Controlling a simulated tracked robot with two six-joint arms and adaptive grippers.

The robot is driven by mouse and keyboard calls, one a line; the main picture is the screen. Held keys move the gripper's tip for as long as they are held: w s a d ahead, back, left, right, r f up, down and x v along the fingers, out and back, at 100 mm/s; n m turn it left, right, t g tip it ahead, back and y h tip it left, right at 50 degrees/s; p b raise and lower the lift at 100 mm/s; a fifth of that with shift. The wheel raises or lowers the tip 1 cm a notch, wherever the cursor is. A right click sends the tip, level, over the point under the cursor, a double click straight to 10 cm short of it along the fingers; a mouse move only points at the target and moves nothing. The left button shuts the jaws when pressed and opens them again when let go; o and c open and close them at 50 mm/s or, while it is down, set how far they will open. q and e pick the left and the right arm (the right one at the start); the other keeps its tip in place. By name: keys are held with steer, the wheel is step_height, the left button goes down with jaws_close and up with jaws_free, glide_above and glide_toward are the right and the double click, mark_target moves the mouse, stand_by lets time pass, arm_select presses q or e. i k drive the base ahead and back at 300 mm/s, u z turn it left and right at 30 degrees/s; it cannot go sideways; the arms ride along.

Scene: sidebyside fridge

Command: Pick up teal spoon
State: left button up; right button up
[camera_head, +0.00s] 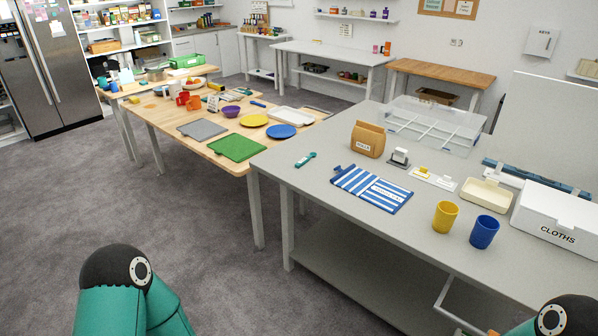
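The teal spoon (306,160) lies flat on the grey table (300,183), near its left edge. It is to the left of the brown paper holder and up-left of the blue-and-white striped cloth. Nothing touches it. Parts of both my arms show at the bottom left and the bottom right corner. Neither gripper shows in the head view.
On the grey table are a striped cloth (371,188), a brown holder (368,139), a yellow cup (445,216), a blue cup (484,231), a cloths box (556,217) and a clear divided tray (431,125). A wooden table (205,149) adjoins it. Carpet at left is clear.

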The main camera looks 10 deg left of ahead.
mark_target(301, 163)
steer(key=u, duration=0.75)
steer(key=i, duration=1.5)
steer(key=u, duration=0.05)
